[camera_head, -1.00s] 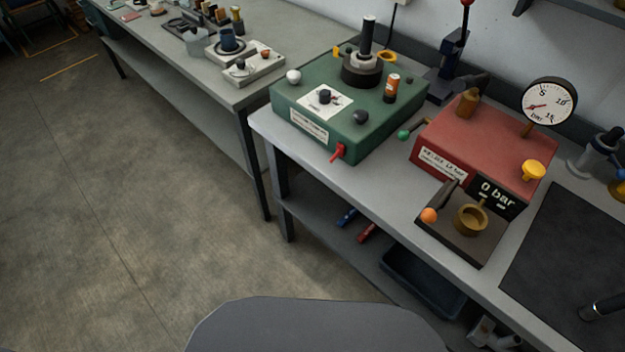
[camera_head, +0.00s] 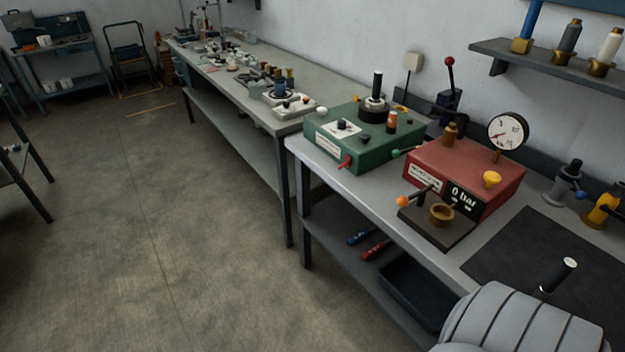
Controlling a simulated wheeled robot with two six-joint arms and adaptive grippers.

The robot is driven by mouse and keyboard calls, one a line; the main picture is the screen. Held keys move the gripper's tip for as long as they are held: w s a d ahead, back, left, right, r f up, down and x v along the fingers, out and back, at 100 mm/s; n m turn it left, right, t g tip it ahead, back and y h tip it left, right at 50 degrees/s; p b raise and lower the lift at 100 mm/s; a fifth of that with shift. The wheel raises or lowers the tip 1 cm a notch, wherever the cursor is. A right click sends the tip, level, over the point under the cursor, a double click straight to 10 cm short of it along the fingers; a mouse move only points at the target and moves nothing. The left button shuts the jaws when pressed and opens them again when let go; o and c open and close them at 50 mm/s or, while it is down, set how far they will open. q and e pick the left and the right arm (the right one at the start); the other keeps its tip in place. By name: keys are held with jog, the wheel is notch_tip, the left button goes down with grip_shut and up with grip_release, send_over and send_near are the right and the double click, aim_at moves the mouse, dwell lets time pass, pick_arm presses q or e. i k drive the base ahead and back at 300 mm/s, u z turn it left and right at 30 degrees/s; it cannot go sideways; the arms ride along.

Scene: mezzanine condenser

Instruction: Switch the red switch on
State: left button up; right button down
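A green box (camera_head: 375,152) stands on the grey bench in the middle of the head view. A small red switch lever (camera_head: 346,162) sticks out low on its front face, near the right end of a white label (camera_head: 327,146). The lever is too small to tell whether it is on or off. A black knob (camera_head: 343,125) on a white plate, a black column and an orange cylinder (camera_head: 391,122) are on the box top. Neither of my grippers is in view.
A red box (camera_head: 463,172) with a pressure gauge (camera_head: 508,131), a yellow knob (camera_head: 491,179) and a "0 bar" display stands right of the green box. A longer bench (camera_head: 290,121) with several items runs to the back left. A wall shelf (camera_head: 555,66) is upper right. The left floor is clear.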

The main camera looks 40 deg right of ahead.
aim_at(346, 162)
jog(key=u, duration=0.1)
jog(key=i, duration=1.9)
jog(key=z, duration=0.75)
jog(key=i, duration=0.75)
jog(key=z, duration=1.4)
jog(key=i, duration=0.5)
jog(key=z, duration=0.5)
